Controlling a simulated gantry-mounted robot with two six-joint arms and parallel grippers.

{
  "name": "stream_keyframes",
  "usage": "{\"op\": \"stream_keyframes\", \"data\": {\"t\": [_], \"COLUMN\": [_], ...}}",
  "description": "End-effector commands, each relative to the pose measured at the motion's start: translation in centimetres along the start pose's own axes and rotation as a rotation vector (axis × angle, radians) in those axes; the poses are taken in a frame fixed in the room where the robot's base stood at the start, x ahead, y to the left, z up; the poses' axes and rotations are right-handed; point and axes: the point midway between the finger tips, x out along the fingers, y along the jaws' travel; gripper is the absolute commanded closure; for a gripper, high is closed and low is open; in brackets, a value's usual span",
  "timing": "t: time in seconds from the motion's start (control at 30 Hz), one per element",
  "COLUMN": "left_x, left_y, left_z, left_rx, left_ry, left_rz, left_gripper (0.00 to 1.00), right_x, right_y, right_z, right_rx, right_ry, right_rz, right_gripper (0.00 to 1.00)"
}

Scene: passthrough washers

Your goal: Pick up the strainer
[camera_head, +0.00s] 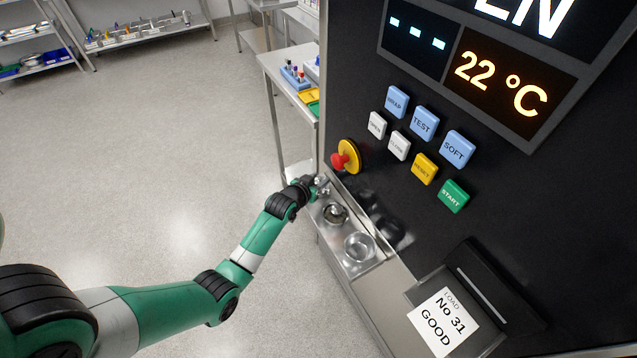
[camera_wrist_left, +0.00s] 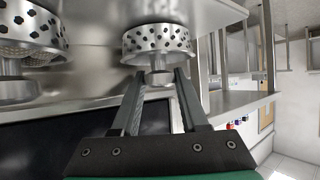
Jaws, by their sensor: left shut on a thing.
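A round metal strainer (camera_wrist_left: 158,42) with a perforated side wall and a short stub below it in the picture shows in the left wrist view. My left gripper (camera_wrist_left: 160,78) is shut on its stub, with one finger on each side. In the head view my left gripper (camera_head: 320,183) is at the upper end of a metal tray (camera_head: 352,276) beside the black machine. The strainer in it is too small to make out clearly there. A second perforated metal piece (camera_wrist_left: 30,30) is to the left in the wrist view, apart from the gripper. My right gripper is not in view.
Two round metal cups, one nearer the gripper (camera_head: 335,213) and one lower (camera_head: 358,247), sit in the tray. A red and yellow stop knob (camera_head: 346,157) juts from the machine just above the gripper. A steel side table (camera_head: 284,62) stands behind. The floor at left is clear.

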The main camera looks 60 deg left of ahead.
Motion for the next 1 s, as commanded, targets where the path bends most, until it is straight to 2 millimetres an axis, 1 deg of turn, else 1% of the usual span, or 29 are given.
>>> {"op": "stream_keyframes", "data": {"t": [0.17, 0.3, 0.37, 0.47, 0.5, 0.57, 0.6, 0.7, 0.8, 0.9, 1.0], "left_x": [-0.7, -2.0, -3.4, -6.1, -7.5, -9.5, -10.7, -13.6, -15.8, -17.2, -17.9], "left_y": [0.0, 0.0, 0.4, 0.9, 1.1, 1.5, 1.9, 2.6, 3.2, 3.6, 3.7], "left_z": [-1.3, -3.5, -3.9, -5.1, -5.7, -6.5, -6.0, -5.6, -5.3, -5.2, -5.0], "left_rx": [0.0, 0.0, 0.001, 0.001, 0.001, 0.001, 0.002, 0.003, 0.003, 0.002, 0.0], "left_ry": [0.002, 0.003, 0.002, 0.002, 0.003, 0.004, -0.002, -0.002, -0.001, 0.0, 0.0], "left_rz": [0.0, 0.001, 0.001, 0.002, 0.002, 0.002, 0.003, 0.003, 0.002, 0.002, 0.001], "left_gripper": [1.0, 1.0, 1.0, 1.0, 1.0, 1.0, 1.0, 1.0, 1.0, 1.0, 1.0], "right_x": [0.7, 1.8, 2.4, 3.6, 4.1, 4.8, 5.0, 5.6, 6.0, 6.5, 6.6], "right_y": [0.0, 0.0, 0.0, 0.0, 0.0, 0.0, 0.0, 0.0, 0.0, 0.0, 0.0], "right_z": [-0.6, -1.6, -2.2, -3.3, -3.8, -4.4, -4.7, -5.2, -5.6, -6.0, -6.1], "right_rx": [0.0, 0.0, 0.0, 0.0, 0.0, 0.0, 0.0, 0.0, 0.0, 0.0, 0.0], "right_ry": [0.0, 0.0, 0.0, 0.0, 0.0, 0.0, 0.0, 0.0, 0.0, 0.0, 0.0], "right_rz": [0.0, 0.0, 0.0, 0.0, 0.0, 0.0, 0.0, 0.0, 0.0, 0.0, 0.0], "right_gripper": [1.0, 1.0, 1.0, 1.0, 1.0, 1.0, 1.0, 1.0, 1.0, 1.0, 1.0]}}
